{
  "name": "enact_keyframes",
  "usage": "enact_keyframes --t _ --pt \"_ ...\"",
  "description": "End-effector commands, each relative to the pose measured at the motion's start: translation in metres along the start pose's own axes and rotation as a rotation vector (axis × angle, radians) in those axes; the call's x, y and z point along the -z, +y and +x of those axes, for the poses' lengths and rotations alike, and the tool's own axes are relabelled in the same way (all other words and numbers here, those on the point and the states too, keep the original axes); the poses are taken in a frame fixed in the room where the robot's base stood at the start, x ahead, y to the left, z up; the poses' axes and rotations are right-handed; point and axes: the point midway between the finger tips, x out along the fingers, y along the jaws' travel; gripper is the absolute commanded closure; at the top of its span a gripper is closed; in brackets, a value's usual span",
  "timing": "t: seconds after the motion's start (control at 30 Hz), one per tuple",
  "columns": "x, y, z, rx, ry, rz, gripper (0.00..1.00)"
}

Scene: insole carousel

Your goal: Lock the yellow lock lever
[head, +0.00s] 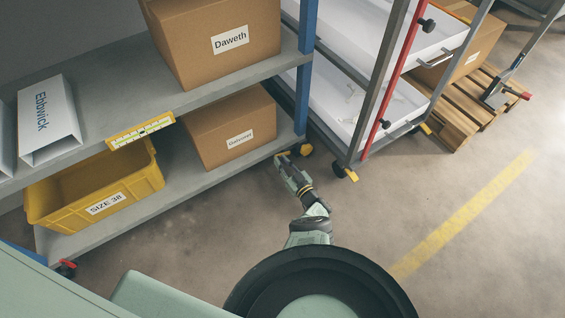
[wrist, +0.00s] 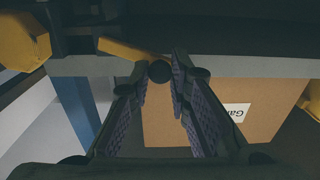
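A yellow lever (wrist: 128,49) lies just beyond my fingertips in the wrist view, slanting across the grey shelf edge, with its right end close to the tips. In the head view a small yellow piece (head: 284,153) shows at the shelf's front corner, right by my gripper (head: 280,161). In the wrist view my gripper (wrist: 158,68) has its two dark ridged fingers apart, with a dark round part visible between the tips. I see no grip on the lever. Whether a finger touches it I cannot tell.
A yellow caster part (head: 305,150) sits beside the blue post (head: 306,60). A cardboard box (head: 233,128) stands on the low shelf behind my fingers. A yellow bin (head: 95,190) is at left. The cart (head: 347,165) stands at right.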

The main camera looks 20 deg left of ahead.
Motion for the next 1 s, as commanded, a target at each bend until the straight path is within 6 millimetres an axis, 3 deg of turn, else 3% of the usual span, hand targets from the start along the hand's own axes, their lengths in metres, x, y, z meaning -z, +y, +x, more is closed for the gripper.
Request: enact_keyframes --t 0.2,1.0 --pt "-0.0002 -0.0002 -0.0002 0.000 0.000 0.000 1.00" --pt "0.0024 0.0050 -0.0071 0.002 -0.001 0.036 1.00"
